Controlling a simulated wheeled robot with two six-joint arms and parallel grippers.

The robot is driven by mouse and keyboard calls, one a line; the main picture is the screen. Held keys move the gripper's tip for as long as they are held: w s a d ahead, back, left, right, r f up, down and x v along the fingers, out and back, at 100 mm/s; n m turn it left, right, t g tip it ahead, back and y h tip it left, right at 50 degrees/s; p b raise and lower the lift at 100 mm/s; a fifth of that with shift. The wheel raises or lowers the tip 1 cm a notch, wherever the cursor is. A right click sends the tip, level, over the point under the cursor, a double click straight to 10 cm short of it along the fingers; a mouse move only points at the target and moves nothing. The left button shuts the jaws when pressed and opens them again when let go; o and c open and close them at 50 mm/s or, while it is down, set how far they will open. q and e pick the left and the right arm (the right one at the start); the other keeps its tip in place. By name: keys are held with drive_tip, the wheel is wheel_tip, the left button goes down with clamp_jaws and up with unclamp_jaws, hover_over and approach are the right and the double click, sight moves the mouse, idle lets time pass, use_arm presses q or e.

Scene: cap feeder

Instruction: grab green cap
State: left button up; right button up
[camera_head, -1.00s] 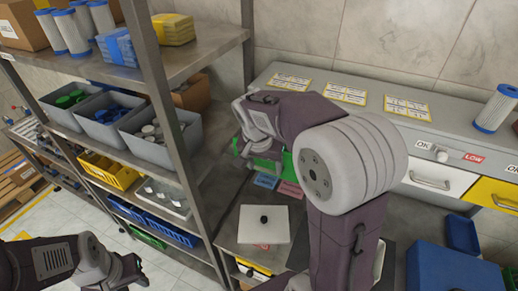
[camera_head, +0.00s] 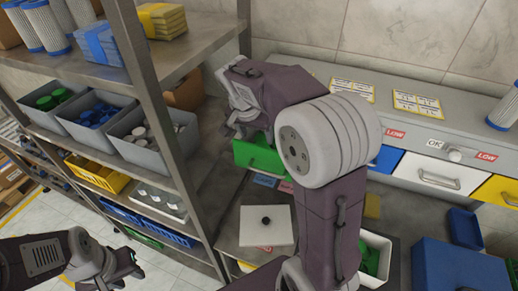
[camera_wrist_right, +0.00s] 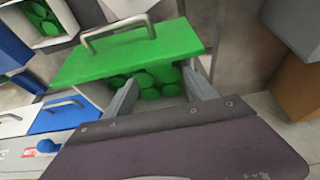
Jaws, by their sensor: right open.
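A green drawer (camera_head: 262,156) is pulled open at the table's back. In the right wrist view its green front (camera_wrist_right: 130,55) has a grey handle. Several round green caps (camera_wrist_right: 145,82) lie inside, partly hidden by my gripper. My right gripper (camera_wrist_right: 160,92) is open over the drawer, its fingers apart on either side of the caps. It holds nothing that I can see. In the head view my right gripper (camera_head: 240,125) is partly hidden by its own arm. My left gripper (camera_head: 132,264) is at the lower left, away from the drawer; its jaws are unclear.
A metal shelf at left holds grey bins of green caps (camera_head: 55,98), blue caps (camera_head: 96,115) and grey caps (camera_head: 150,135). A white bin with green items (camera_head: 372,258) stands behind my right arm. White drawer (camera_head: 440,174) and yellow drawer (camera_head: 498,190) line the back.

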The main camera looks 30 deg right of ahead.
drive_tip(key=shift+s+x, duration=0.25)
drive_tip(key=shift+x, duration=0.8)
drive_tip(key=shift+d+f+p, duration=0.25)
drive_tip(key=shift+f+p, duration=0.05)
drive_tip(key=shift+f, duration=0.1)
drive_tip(key=x, duration=0.2)
drive_tip(key=p+x, duration=0.1)
drive_tip(key=x, duration=0.2)
drive_tip(key=shift+w+f, duration=0.2)
drive_tip(key=shift+w, duration=0.1)
drive_tip(key=shift+s, duration=0.15)
drive_tip(key=c, duration=1.1)
